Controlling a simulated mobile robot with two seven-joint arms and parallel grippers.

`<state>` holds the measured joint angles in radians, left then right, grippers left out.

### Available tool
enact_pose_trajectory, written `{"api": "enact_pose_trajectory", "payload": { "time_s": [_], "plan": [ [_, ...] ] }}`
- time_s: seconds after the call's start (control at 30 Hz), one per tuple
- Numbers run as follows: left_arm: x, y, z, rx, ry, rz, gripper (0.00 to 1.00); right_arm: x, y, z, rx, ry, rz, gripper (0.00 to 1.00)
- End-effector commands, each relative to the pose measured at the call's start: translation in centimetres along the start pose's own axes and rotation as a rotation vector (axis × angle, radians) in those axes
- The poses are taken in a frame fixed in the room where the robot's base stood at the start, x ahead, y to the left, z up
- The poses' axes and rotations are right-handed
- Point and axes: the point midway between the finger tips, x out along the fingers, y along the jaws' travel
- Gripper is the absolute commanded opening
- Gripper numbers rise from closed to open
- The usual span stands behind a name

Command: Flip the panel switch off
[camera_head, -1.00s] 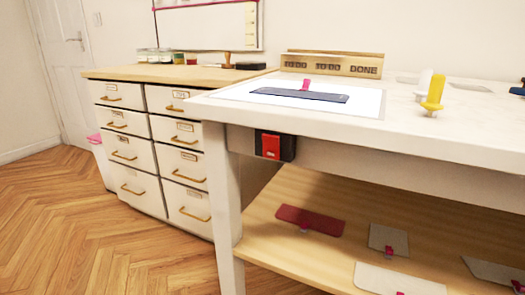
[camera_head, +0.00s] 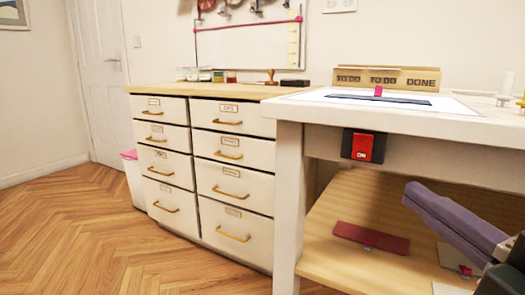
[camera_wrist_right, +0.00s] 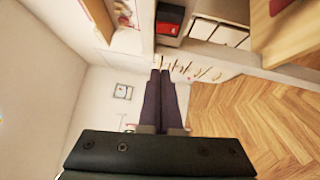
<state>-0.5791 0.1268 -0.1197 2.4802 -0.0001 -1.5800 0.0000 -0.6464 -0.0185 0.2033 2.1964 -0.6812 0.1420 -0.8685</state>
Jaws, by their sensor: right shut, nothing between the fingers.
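The panel switch (camera_head: 363,146) is a red rocker in a black housing on the front of the white worktable. Its face reads "ON". It also shows at the top of the right wrist view (camera_wrist_right: 168,28), beyond the fingertips. My right gripper (camera_head: 413,193) comes in from the lower right, its purple fingers shut and empty. The fingertips are right of and below the switch in the head view, apart from it. The closed fingers also show in the right wrist view (camera_wrist_right: 166,75). My left gripper is not in view.
The worktable (camera_head: 288,190) has a lower wooden shelf (camera_head: 325,235) with a red board (camera_head: 371,238) and grey boards on it. A white drawer cabinet (camera_head: 205,170) stands to the left. A "TO DO / DONE" rack (camera_head: 385,78) stands on the tabletop.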

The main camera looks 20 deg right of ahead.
Motion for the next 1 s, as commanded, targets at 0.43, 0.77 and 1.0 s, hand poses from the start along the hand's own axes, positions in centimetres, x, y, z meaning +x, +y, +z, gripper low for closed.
{"api": "enact_pose_trajectory", "payload": {
  "time_s": [0.43, 0.77, 1.0],
  "plan": [
    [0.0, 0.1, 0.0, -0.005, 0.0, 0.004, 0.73, 1.1, 0.1, 0.0, 0.002, 0.002, 0.003, 0.0],
    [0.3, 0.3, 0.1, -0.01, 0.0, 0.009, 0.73, 7.6, 0.1, 0.0, 0.001, 0.001, 0.005, 0.0],
    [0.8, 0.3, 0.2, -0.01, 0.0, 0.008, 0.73, 11.3, 0.0, 1.3, -0.002, 0.0, 0.001, 0.0]
  ]
}}
